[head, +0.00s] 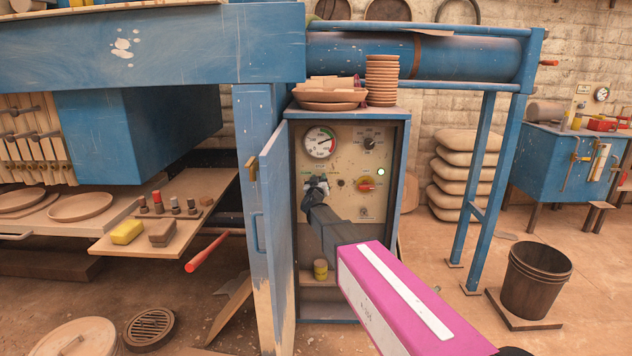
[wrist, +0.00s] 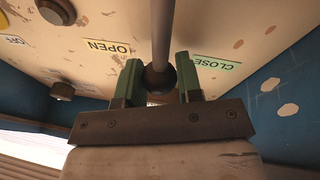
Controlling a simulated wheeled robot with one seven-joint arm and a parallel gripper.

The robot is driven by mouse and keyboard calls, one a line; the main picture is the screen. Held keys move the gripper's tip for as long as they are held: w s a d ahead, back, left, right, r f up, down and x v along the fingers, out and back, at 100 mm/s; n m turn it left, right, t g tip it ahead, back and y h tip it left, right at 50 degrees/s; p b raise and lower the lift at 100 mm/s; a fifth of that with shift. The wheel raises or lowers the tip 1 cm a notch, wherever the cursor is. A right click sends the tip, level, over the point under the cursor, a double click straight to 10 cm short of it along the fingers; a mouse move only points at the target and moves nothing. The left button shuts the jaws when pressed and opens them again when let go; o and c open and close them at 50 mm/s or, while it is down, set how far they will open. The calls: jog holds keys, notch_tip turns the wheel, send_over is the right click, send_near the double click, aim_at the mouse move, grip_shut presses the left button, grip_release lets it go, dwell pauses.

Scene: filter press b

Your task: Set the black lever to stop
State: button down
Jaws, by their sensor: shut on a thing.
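The black lever shows in the wrist view as a grey rod with a dark ball end (wrist: 159,77). The rod rises between an OPEN label (wrist: 108,47) on the left and a CLOSE label (wrist: 217,64) on the right. My gripper (wrist: 159,82) has its green fingers on either side of the ball and is shut on it. In the head view my gripper (head: 316,184) is at the left of the control panel (head: 340,217); my gripper and arm hide the lever there.
The open blue cabinet door (head: 275,245) stands close left of my arm.

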jog(key=shift+d+m, duration=0.2)
jog(key=shift+m, duration=0.1)
jog(key=c, duration=0.8)
grip_release()
jog(key=shift+s, duration=0.1)
jog(key=v, duration=1)
jog(key=shift+s+a+f, duration=0.1)
jog(key=shift+s, duration=0.2)
